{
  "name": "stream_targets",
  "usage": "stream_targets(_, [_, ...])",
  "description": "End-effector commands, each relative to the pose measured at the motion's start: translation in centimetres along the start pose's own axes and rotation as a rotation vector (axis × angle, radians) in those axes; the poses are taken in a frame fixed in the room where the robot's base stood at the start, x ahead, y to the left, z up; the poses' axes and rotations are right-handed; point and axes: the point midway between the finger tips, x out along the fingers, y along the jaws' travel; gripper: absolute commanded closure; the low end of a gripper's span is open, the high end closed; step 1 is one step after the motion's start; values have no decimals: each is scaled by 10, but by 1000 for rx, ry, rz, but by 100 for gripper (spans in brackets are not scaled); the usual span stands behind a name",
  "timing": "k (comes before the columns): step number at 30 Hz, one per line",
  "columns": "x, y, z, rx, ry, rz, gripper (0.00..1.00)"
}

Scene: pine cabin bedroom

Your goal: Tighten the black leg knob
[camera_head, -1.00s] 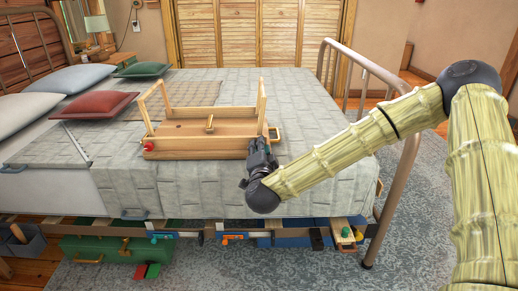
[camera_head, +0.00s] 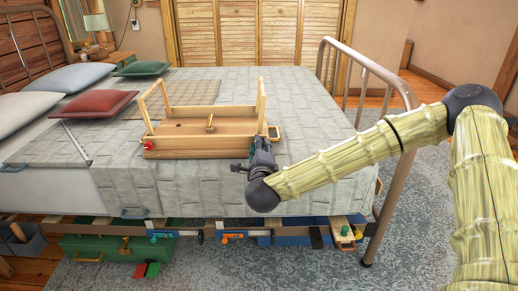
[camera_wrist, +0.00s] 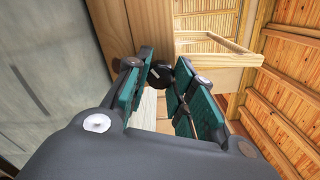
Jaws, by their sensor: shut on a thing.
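An upturned wooden bed tray (camera_head: 185,147) lies on the bed, its leg frames standing up. A red knob (camera_head: 148,145) shows at its near left corner. The near right leg (camera_head: 261,95) rises above my gripper (camera_head: 260,148). In the wrist view the black leg knob (camera_wrist: 159,74) sits against the pale wood (camera_wrist: 150,28), between the teal pads of my gripper (camera_wrist: 162,80). The gripper is shut on this knob. In the head view the gripper hides the knob. How tight the knob is cannot be seen.
The quilted bed (camera_head: 200,185) is clear in front of the tray. A metal footboard (camera_head: 405,150) stands to the right, behind my arm. Pillows, including a red one (camera_head: 100,104), lie at left. Clamps (camera_head: 230,237) and a green case (camera_head: 100,248) are at the bed's lower side.

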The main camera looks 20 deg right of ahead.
Motion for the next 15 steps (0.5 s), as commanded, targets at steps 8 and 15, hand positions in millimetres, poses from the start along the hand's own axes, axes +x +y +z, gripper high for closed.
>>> stream_targets(8, [0,2,-1,242,2,1,100])
stream_targets(15, [0,2,-1,395,2,1,100])
